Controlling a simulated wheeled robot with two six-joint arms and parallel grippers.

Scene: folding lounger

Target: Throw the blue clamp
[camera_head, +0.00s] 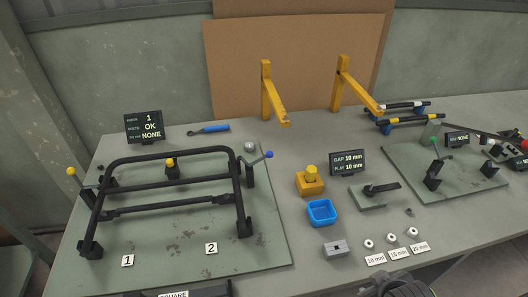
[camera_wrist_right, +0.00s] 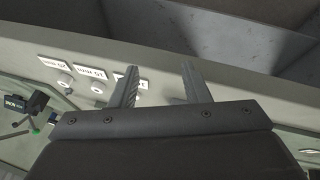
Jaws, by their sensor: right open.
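The blue clamp (camera_head: 258,162) stands at the right end of the black tubular frame (camera_head: 155,155) in the head view. Its blue-tipped lever points up and to the right, and its dark body is beside the frame's right side. My right gripper (camera_wrist_right: 160,82) is open, with two grey fingers apart and nothing seen between them. In the head view only a dark part of my right arm shows at the bottom edge, well away from the clamp. The clamp is not visible in the right wrist view. My left gripper is not in view.
Clamps with yellow knobs (camera_head: 71,171) are at the frame's left and back. A blue bin (camera_head: 321,212), a yellow block (camera_head: 309,184) and several labelled spacers (camera_head: 391,239) lie right of the plate. Yellow posts (camera_head: 268,95) rise behind. A blue-handled tool (camera_head: 209,129) lies at the back.

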